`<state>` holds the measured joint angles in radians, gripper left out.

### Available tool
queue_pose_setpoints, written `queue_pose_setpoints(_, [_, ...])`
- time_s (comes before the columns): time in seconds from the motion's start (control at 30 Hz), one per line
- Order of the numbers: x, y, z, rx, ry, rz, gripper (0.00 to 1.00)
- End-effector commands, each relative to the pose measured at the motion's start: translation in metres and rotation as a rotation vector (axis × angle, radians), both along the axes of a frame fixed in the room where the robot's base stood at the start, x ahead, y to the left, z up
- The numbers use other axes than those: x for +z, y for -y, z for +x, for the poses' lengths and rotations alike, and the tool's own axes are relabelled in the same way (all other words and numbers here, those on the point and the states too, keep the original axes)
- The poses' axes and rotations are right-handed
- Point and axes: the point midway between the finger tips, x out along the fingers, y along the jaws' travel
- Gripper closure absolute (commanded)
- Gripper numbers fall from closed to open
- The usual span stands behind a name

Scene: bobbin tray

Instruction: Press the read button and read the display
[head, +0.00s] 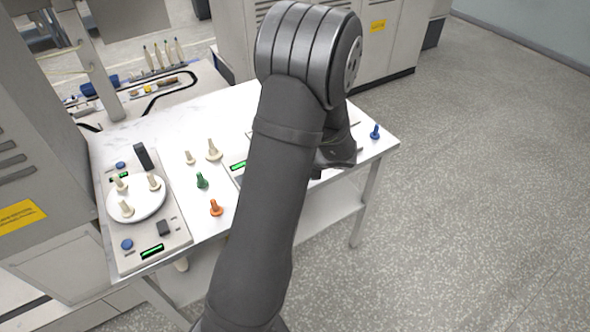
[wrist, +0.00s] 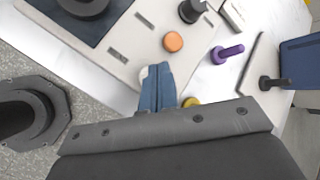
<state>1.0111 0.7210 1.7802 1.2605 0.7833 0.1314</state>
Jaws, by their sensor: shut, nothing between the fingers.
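In the wrist view, my gripper (wrist: 158,75) has its blue fingers shut and empty. The fingertips are just below a round orange button (wrist: 173,42) on a pale grey panel (wrist: 120,32) and look apart from it; their height above it is unclear. In the head view my arm hides most of this panel and my fingers. A small lit green display (head: 238,165) shows beside my arm, too small to read. Another unit (head: 128,262) at the left has a lit green display (head: 152,251), also unreadable, and blue buttons. I see no readable button label.
A white disc (head: 137,207) on the left unit holds pale bobbins. Green (head: 202,180), orange (head: 216,208) and blue (head: 375,131) bobbins stand on the white table (head: 210,130). The wrist view shows a purple bobbin (wrist: 228,54), a yellow one (wrist: 191,102) and a blue bin (wrist: 300,62).

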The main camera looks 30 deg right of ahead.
Motion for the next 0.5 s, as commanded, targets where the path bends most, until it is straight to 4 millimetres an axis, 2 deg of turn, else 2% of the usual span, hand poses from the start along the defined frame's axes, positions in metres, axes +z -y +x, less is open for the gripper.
queue_pose_setpoints(0.27, [0.002,0.000,0.000,0.000,0.001,-0.001,1.00])
queue_pose_setpoints(0.5, [0.025,0.000,0.000,0.001,0.002,-0.003,1.00])
